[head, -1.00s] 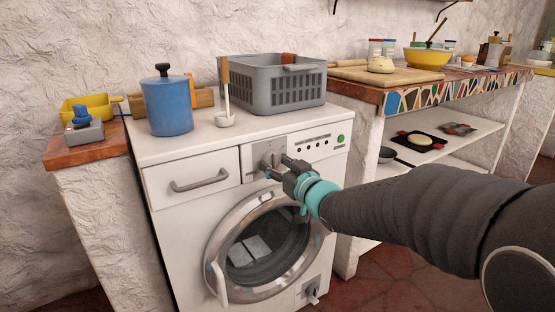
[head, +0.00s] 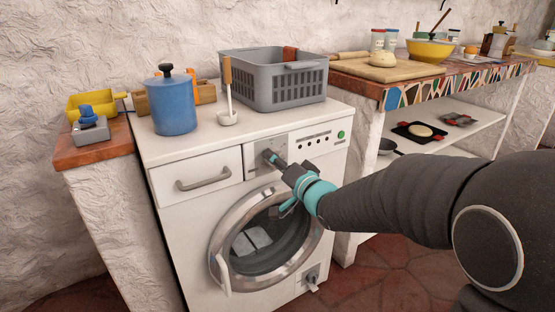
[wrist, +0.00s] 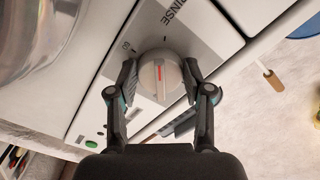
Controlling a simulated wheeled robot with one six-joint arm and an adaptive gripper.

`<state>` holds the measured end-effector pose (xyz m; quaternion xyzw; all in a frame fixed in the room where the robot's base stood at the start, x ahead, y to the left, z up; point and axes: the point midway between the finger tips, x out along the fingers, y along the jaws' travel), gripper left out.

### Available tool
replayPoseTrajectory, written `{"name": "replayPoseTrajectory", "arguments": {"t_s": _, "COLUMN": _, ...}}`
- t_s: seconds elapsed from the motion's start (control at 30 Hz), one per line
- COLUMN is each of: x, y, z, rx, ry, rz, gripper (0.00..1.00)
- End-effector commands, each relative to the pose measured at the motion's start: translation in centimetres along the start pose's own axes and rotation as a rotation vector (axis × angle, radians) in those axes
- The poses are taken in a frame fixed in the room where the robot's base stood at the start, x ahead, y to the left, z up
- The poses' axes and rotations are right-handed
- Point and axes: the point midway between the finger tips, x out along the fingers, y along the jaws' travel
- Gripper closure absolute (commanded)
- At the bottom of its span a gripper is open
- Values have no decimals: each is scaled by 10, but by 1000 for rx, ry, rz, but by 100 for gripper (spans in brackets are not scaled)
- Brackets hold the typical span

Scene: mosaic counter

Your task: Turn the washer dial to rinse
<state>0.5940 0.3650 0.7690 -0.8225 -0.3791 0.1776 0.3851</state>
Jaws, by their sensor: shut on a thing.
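The washer (head: 180,235) is white, with a grey control panel at its upper middle. The washer dial (wrist: 160,80) is a round pale knob with a red line on its raised grip. My gripper (wrist: 159,78) is shut on the dial, one finger on each side. The word RINSE and a short tick lie above the dial in the wrist view. The red line runs nearly upright there, roughly in line with that tick. In the head view my gripper (head: 270,157) is at the panel and mostly hides the dial.
A drawer handle (head: 203,179) is left of the panel, and the round door (head: 222,225) is below. A mosaic-edged counter (head: 460,85) stands right.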

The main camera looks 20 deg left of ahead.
Motion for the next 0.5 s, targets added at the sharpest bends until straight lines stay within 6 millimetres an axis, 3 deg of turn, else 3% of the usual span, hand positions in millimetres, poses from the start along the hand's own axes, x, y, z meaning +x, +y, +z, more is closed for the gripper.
{"name": "replayPoseTrajectory", "arguments": {"t_s": 0.5, "x": 0, "y": -1, "z": 0, "rx": 181, "ry": 0, "rz": -2, "gripper": 85}}
